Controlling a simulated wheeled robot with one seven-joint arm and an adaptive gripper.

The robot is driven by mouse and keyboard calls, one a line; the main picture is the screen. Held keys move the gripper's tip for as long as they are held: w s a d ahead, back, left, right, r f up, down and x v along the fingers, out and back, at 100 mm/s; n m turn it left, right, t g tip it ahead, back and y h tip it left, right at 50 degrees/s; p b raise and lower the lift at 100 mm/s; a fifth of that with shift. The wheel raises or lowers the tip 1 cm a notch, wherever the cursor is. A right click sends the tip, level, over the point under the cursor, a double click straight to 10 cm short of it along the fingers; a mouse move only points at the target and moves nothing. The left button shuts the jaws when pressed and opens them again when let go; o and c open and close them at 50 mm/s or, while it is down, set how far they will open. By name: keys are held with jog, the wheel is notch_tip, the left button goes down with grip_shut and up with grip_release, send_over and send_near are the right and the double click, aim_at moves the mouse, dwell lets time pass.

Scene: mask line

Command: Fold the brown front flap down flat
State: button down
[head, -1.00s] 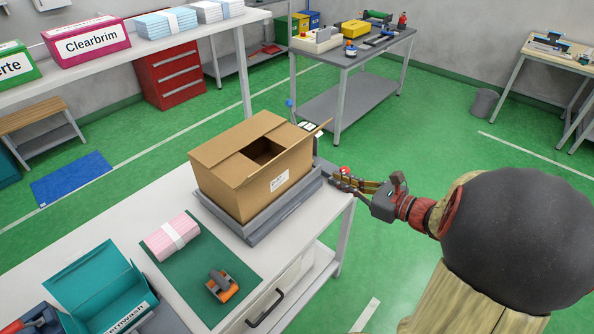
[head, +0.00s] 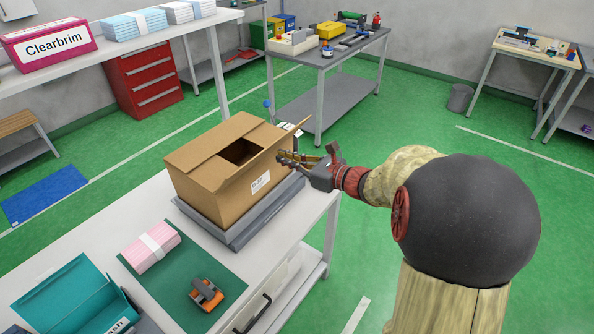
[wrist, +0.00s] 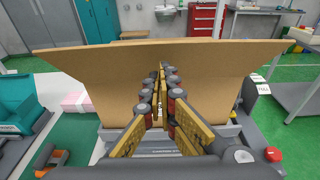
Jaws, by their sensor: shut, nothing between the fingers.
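The brown cardboard box (head: 222,191) stands on a grey platform on the white table, with a white label on its side. Its top shows a dark opening between folded-in flaps. The brown flap (head: 289,134) at the box's right side sticks up and leans outward in the head view. In the wrist view the flap (wrist: 225,57) is a wide brown panel across the picture, facing me. My gripper (head: 284,158) is shut and empty beside that flap. In the wrist view my gripper (wrist: 161,72) points at the panel; I cannot tell whether the fingertips touch it.
The grey platform (head: 258,218) lies under the box, near the table's right edge. A green mat (head: 172,288) holds a pink stack (head: 152,247) and an orange tape dispenser (head: 206,295). A teal box (head: 75,300) stands at the front left. Floor right of the table is open.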

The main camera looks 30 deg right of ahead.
jog(key=shift+w+a+r, duration=0.2)
jog(key=shift+w+r, duration=0.15)
jog(key=shift+w, duration=0.2)
jog(key=shift+r, duration=0.1)
jog(key=shift+w+r+g+p, duration=0.15)
jog(key=shift+r+g+p, duration=0.15)
jog(key=shift+p, duration=0.65)
jog(key=shift+w+a+r+p, duration=0.1)
jog(key=shift+r+p, duration=0.05)
jog(key=shift+p, duration=0.55)
